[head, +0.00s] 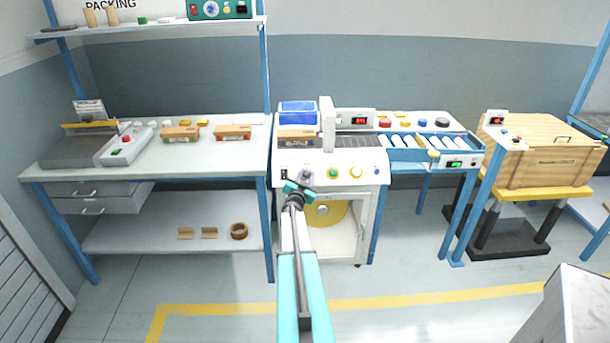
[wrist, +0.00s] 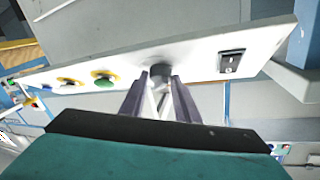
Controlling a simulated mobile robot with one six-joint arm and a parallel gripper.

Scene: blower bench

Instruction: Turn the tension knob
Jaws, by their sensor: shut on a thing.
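The tension knob, a dark grey round knob (wrist: 160,71), stands on the white front panel (wrist: 200,45) of the machine. In the wrist view my gripper (wrist: 160,84) reaches the knob with its two fingers, one on each side, and is shut on it. In the head view my gripper (head: 304,180) is at the left part of the sloped panel (head: 345,163), and it largely hides the knob there.
On the same panel are a black rocker switch (wrist: 230,64), a green button (wrist: 105,80) and a yellow-ringed button (head: 355,172). A roller conveyor (head: 410,150) adjoins at right. A workbench (head: 200,155) with small boxes stands at left.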

